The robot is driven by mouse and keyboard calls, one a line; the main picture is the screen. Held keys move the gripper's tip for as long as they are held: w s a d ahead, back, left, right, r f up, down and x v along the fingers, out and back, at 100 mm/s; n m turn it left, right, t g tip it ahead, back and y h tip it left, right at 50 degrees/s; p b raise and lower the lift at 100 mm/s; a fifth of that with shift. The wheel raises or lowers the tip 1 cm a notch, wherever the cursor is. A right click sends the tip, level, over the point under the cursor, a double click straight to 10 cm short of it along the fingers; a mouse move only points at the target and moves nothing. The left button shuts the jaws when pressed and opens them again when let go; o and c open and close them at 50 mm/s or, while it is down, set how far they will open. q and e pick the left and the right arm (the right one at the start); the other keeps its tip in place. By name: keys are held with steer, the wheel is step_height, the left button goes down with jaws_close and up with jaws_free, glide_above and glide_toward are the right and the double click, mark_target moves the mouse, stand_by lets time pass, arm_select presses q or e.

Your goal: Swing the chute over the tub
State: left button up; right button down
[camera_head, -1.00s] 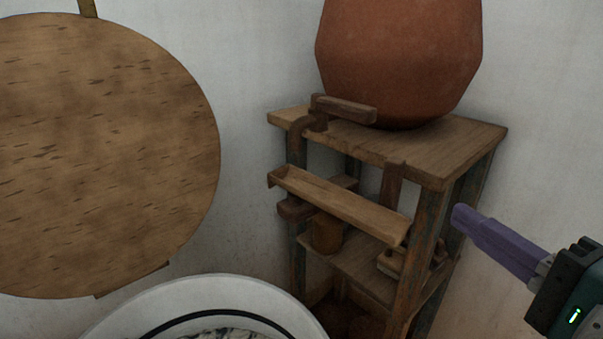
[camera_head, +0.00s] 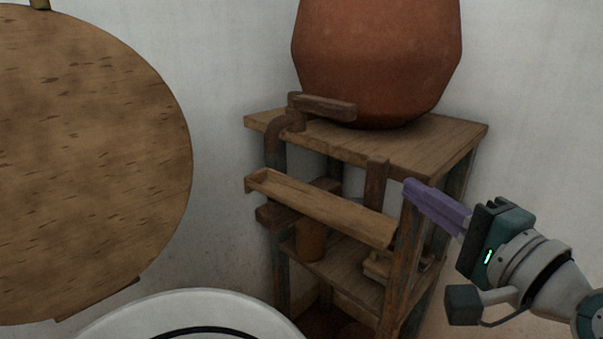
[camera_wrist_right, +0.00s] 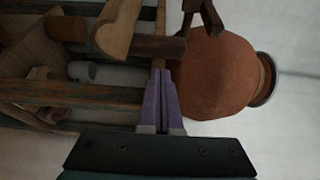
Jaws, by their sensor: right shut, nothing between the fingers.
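The chute (camera_head: 320,208) is a wooden trough across the front of the wooden stand, sloping down to the right. It also shows in the right wrist view (camera_wrist_right: 119,28). The tub (camera_head: 190,312) is a white round vessel with a dark ring, at the bottom edge; only its upper part shows. The chute's left end is above and to the right of the tub's rim, not over it. My right gripper (camera_head: 407,190) has purple fingers, shut and empty, close to the stand's front right post near the chute's right end. I cannot tell if it touches. My left gripper is out of view.
A large clay pot (camera_head: 377,60) stands on the stand's top (camera_head: 440,142). A brown spout with a handle (camera_head: 322,106) sticks out at the stand's top left. A small brown cup (camera_head: 311,240) is on the lower shelf. A large round wooden board (camera_head: 90,165) fills the left.

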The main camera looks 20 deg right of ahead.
mark_target(400, 182)
steer(key=shift+w, duration=2.15)
steer(key=shift+s, duration=0.1)
